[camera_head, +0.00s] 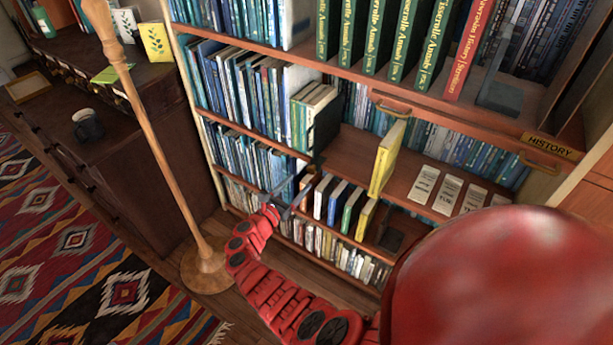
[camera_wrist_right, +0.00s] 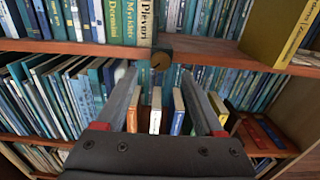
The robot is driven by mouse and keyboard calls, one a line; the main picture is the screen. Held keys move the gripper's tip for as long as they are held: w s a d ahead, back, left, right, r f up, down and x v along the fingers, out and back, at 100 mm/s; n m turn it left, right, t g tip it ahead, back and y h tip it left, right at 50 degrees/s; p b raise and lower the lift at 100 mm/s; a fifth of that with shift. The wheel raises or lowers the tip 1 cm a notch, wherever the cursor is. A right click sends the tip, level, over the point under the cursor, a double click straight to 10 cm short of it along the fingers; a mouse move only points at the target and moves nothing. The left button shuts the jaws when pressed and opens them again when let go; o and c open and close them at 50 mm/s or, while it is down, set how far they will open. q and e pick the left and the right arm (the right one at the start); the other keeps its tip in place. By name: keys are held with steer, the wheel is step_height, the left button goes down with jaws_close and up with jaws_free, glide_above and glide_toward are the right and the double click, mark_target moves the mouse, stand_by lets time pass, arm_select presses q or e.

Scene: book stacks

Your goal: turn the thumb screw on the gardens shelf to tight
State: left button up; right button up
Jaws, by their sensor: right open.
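The thumb screw (camera_wrist_right: 160,61) shows in the right wrist view as a round, brownish knob with a dark line across its face. It sits against a dark plate at the shelf's front edge. My right gripper (camera_wrist_right: 159,82) is open and empty. Its two grey fingers lie left and right of the knob in the picture, apart from it. In the head view my right gripper (camera_head: 289,192) is in front of the lower shelves, below a dark bookend (camera_head: 327,126). The knob is too small to make out there. No gardens label is readable. My left gripper is not in view.
Several upright books (camera_wrist_right: 155,112) stand just beyond the fingers. A yellow book (camera_head: 387,158) stands to the right on the middle shelf (camera_head: 350,143). A wooden pole (camera_head: 150,130) on a round base stands to the left. A dark cabinet (camera_head: 140,150) with a mug (camera_head: 88,126) is farther left.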

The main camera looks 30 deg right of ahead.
mark_target(310, 171)
steer(key=b+x, duration=0.1)
steer(key=x, duration=0.4)
steer(key=shift+w+d, duration=0.15)
steer(key=shift+d, duration=0.25)
jaws_close()
